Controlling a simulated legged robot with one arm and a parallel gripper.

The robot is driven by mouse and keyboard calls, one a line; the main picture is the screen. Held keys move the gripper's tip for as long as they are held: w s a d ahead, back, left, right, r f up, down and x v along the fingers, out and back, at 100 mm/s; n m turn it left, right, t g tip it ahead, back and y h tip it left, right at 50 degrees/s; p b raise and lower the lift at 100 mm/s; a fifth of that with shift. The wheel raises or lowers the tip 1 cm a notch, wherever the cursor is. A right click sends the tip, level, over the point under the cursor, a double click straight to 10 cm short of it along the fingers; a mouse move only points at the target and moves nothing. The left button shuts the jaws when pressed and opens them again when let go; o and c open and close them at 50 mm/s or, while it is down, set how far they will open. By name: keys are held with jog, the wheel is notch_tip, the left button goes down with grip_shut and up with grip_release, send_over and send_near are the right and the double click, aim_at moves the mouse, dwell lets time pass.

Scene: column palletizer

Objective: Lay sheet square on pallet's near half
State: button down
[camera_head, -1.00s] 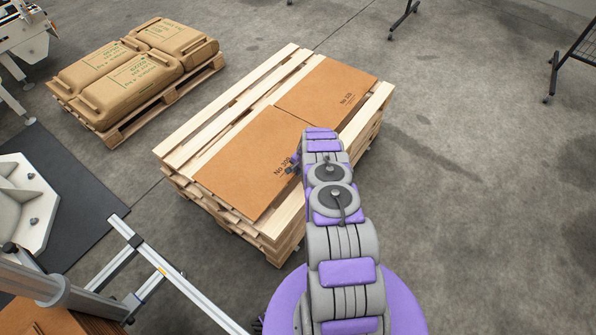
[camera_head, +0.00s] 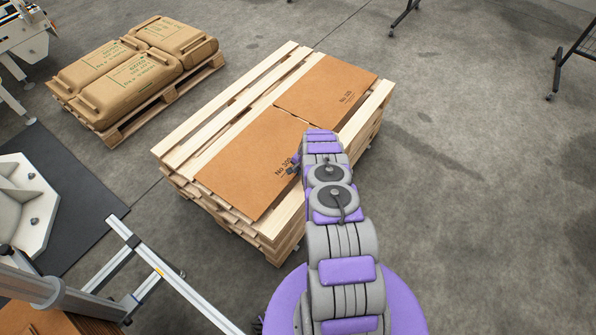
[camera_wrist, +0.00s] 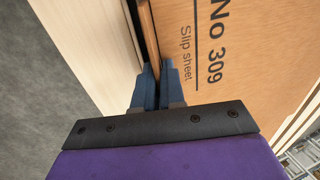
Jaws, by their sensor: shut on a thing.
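The pallet (camera_head: 179,155) is a stack of pale wooden pallets at the middle of the head view. A brown slip sheet (camera_head: 232,165) lies on its lower-left half, its long edges running roughly along the slats. The wrist view shows this sheet (camera_wrist: 235,45) with the print "No 309 Slip sheet". My gripper (camera_head: 294,165) is at the sheet's right edge, low over the pallet; part of the sheet is hidden by my arm. In the wrist view my gripper (camera_wrist: 158,72) has its blue fingers close together on the sheet's edge, beside a pale slat (camera_wrist: 90,35).
A second brown sheet (camera_head: 325,85) covers the pallet's upper-right half, close against the first. A pallet of brown sacks (camera_head: 130,75) stands at upper left. A metal frame (camera_head: 150,275) is at lower left.

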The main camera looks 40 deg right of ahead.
jog(key=shift+f, duration=0.15)
jog(key=shift+a, duration=0.3)
jog(key=shift+f, duration=0.1)
jog(key=shift+d+f, duration=0.1)
jog(key=shift+f, duration=0.05)
jog(key=shift+w+d+f, duration=0.1)
jog(key=shift+d+f, duration=0.05)
jog(key=shift+d, duration=0.05)
jog(key=shift+a+f, duration=0.15)
jog(key=c, duration=1.1)
grip_release()
jog(key=shift+c, duration=0.2)
